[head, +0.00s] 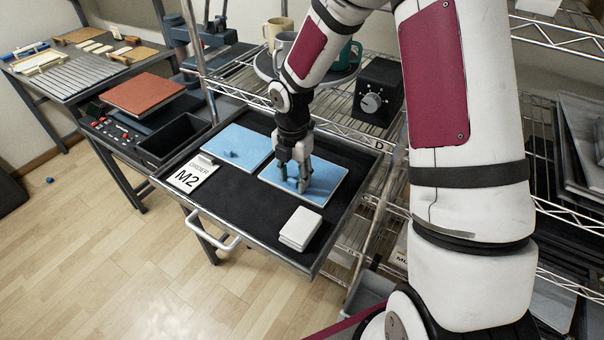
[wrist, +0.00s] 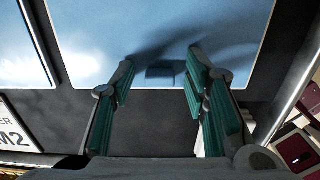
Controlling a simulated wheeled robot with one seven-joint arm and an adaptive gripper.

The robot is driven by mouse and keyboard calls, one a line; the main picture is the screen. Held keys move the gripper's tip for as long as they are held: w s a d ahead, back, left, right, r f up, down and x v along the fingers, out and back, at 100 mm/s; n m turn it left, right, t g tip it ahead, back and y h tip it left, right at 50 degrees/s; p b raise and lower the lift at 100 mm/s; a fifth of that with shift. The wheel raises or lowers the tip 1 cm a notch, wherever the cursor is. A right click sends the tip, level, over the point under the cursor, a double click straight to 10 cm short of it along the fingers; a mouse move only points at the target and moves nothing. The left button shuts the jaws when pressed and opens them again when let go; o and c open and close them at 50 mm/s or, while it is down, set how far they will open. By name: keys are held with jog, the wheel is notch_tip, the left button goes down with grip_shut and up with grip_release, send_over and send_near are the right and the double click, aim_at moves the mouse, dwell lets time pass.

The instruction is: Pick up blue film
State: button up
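Two blue films lie flat in the black tray (head: 240,215). The right blue film (head: 328,190) is under my gripper (head: 298,184). The left blue film (head: 240,143) has a small raised blue tab (head: 231,154) and lies clear of the gripper. In the wrist view, my gripper (wrist: 160,76) is open, its green-padded fingers pointing at the near edge of the right blue film (wrist: 150,25). A small blue tab (wrist: 166,72) on that film shows in the gap between the fingertips. I cannot tell whether the fingertips touch the film.
An order card marked M2 (head: 190,176) lies at the tray's left side. A small white stack (head: 300,229) sits near the tray's front right. A round stand with mugs (head: 283,42) and a black box with a dial (head: 378,90) stand on the wire rack behind.

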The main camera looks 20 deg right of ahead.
jog(key=c, duration=0.5)
jog(key=shift+r, duration=0.15)
jog(key=shift+r, duration=0.2)
notch_tip(320, 180, up, 3)
jog(key=shift+r, duration=0.1)
jog(key=s, duration=0.5)
jog(key=s+d+p, duration=0.1)
jog(key=s, duration=0.4)
jog(key=s+d+r+p, duration=0.1)
jog(key=s, duration=0.4)
jog(key=shift+s+d, duration=0.15)
jog(key=shift+d, duration=0.1)
jog(key=shift+s+r, duration=0.2)
jog(key=shift+s+r+p, duration=0.1)
jog(key=shift+r+p, duration=0.2)
jog(key=shift+p, duration=0.15)
jog(key=shift+r+p, duration=2.5)
jog(key=shift+r, duration=0.05)
